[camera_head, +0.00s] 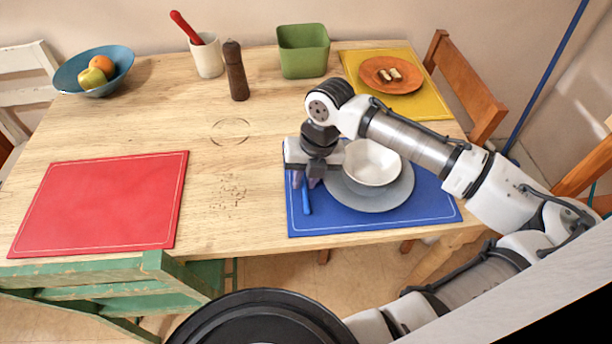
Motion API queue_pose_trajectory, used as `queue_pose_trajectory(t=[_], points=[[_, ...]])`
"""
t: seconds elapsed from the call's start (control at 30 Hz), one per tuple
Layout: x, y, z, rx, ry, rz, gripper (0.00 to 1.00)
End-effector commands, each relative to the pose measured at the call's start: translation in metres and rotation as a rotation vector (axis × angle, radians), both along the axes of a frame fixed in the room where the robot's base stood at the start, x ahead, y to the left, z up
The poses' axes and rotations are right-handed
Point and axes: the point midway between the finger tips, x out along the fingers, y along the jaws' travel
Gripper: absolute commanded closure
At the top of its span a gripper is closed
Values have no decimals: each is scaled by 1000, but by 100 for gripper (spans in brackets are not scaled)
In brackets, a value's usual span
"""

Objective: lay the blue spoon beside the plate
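The blue spoon (307,203) is at the left side of the blue placemat (300,226), left of the grey plate (372,203). Its lower end shows; its upper part is hidden under my gripper. The plate sits on the blue placemat with a white bowl (372,163) on it. My gripper (305,184) points down directly over the spoon, close to the mat. I cannot tell whether its fingers are closed on the spoon or apart around it, nor whether the spoon touches the mat.
A red placemat (100,205) lies bare at left. A yellow placemat (425,105) holds an orange plate (380,85) with small food pieces. A pepper mill (236,72), white cup (207,58), green container (303,52) and fruit bowl (118,70) stand along the back. The table's middle is clear.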

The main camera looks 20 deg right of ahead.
Motion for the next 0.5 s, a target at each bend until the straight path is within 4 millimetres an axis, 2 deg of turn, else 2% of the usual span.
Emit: queue_pose_trajectory(t=[0.33,0.5], points=[[0,-1,1,-4,2,-2,68],[0,-4,15,-3,0,-3,68]])
